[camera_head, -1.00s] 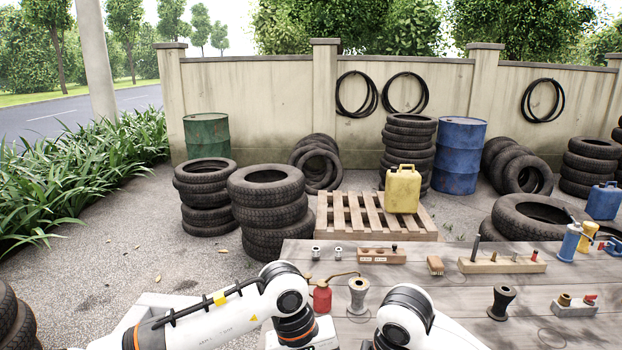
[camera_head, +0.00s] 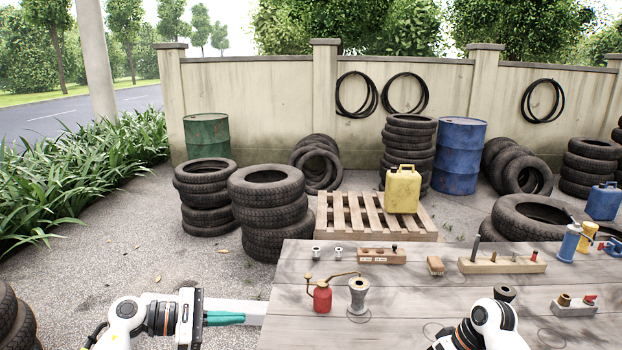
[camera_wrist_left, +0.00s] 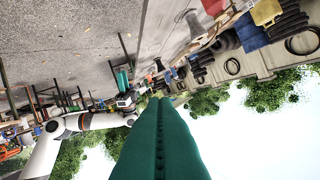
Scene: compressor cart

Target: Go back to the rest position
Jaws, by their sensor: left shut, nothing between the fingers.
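My left gripper (camera_head: 240,318) is at the lower left of the head view, off the left side of the workbench. Its green fingers are together, pointing right, with nothing between them. They fill the middle of the left wrist view (camera_wrist_left: 160,102). My right arm shows at the lower right of the head view, over the bench, with its gripper out of frame. In the tilted left wrist view, a small green-fingered right gripper (camera_wrist_left: 122,78) appears at the end of a white arm; its opening is too small to judge.
The grey wooden workbench (camera_head: 400,300) carries a red oil can (camera_head: 322,297), a grey spool-shaped part (camera_head: 358,296), a dark spool-shaped part (camera_head: 504,293) partly hidden by my right arm, and wooden holders (camera_head: 500,264). Tyre stacks (camera_head: 268,212) stand beyond.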

